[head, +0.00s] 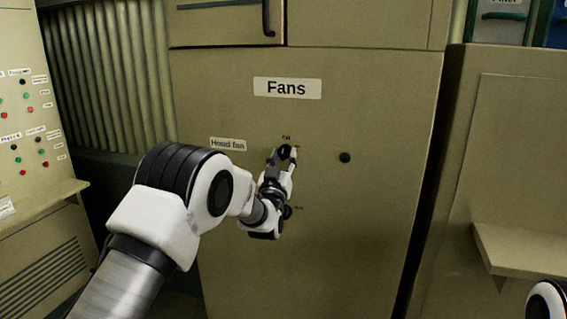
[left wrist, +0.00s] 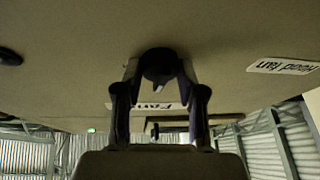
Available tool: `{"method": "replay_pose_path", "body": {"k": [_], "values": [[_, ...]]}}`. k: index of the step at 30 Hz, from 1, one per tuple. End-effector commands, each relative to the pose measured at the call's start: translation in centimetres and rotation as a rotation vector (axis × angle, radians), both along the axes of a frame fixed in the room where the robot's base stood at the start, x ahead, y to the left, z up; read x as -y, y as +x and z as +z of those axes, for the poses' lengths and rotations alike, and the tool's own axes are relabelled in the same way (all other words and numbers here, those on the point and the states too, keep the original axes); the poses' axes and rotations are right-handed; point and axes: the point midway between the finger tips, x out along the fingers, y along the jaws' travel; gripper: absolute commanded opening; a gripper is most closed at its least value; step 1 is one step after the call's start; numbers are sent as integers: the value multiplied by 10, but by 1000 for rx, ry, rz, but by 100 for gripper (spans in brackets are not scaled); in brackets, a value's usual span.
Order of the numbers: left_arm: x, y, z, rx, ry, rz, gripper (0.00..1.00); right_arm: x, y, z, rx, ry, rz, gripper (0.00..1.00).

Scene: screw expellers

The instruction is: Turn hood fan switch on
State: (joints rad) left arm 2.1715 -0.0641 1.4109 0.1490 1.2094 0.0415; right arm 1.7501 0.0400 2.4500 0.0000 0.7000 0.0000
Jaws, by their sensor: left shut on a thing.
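The hood fan switch is a dark round knob (left wrist: 160,62) on the tan panel of the fans cabinet (head: 380,230), to the right of the "Hood fan" label (head: 228,144). My left gripper (head: 284,154) is at this knob with its fingers pointing up at the panel. In the left wrist view the two fingers of my left gripper (left wrist: 158,78) stand on either side of the knob, shut on it. In the head view the fingers largely cover the knob, and its pointer direction cannot be read clearly. My right gripper is not in view.
Another dark knob (head: 345,157) sits to the right on the same panel. The "Fans" label (head: 287,88) is above. A control panel with coloured buttons (head: 22,120) stands at the left. A cabinet with a ledge (head: 520,247) is at the right.

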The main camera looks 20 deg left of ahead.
Motion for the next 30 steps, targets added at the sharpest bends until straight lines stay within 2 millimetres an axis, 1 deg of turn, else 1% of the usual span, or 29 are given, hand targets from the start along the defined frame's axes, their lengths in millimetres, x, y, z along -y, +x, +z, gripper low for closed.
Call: {"method": "replay_pose_path", "body": {"k": [1, 8, 15, 21, 30], "values": [[-1, 0, -3, 8, 25, 2, 5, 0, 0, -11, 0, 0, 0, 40], [-3, 0, -5, 15, 200, 2, 5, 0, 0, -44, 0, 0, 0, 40], [-4, 0, -4, 23, 426, 2, 5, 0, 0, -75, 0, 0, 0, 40], [-4, 0, -2, 29, 614, 2, 5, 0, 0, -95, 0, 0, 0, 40], [-5, 0, 1, 35, 839, 1, 5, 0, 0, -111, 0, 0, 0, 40]]}}
